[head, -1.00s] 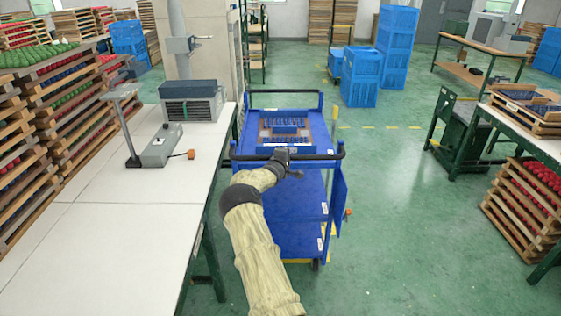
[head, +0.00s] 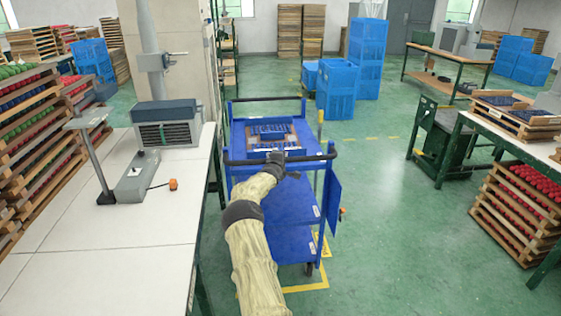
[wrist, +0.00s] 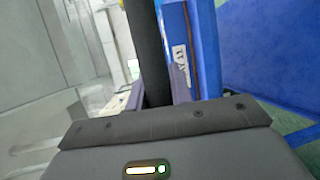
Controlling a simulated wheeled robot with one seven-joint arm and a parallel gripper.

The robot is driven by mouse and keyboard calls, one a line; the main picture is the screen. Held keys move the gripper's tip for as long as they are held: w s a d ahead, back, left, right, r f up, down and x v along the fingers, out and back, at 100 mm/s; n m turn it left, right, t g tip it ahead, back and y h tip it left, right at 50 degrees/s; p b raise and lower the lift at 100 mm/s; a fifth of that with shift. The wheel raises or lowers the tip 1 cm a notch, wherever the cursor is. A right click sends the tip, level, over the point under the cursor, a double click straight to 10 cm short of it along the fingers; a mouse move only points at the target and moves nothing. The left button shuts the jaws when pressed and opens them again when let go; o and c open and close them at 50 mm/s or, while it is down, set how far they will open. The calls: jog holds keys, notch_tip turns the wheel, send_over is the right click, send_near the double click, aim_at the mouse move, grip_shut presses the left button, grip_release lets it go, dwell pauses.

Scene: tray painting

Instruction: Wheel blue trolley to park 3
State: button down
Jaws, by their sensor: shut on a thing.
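The blue trolley (head: 292,205) stands on the green floor ahead of me, just right of the white table. A tray (head: 270,136) with dark blue pieces lies on its top shelf. My gripper (head: 277,158) is at the trolley's near black handle bar (head: 232,162) and is shut on it. In the wrist view the dark handle bar (wrist: 147,50) runs up from the gripper, beside the blue trolley frame (wrist: 207,50). Yellow floor markings (head: 308,287) show under and beside the trolley's near end; no park number is readable.
A white table (head: 105,245) with a grey device (head: 138,178) runs close along the left. A green-legged bench (head: 515,145) and stacked racks of red pieces (head: 520,210) stand right. Blue crates (head: 336,90) stand at the back. The floor right of the trolley is clear.

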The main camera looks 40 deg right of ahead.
jog(key=shift+w+a, duration=0.1)
jog(key=c, duration=1.4)
grip_release()
jog(key=shift+c, duration=0.2)
jog(key=shift+o, duration=0.9)
jog(key=shift+a, duration=0.15)
jog(key=shift+s, duration=0.2)
jog(key=shift+s+r, duration=0.1)
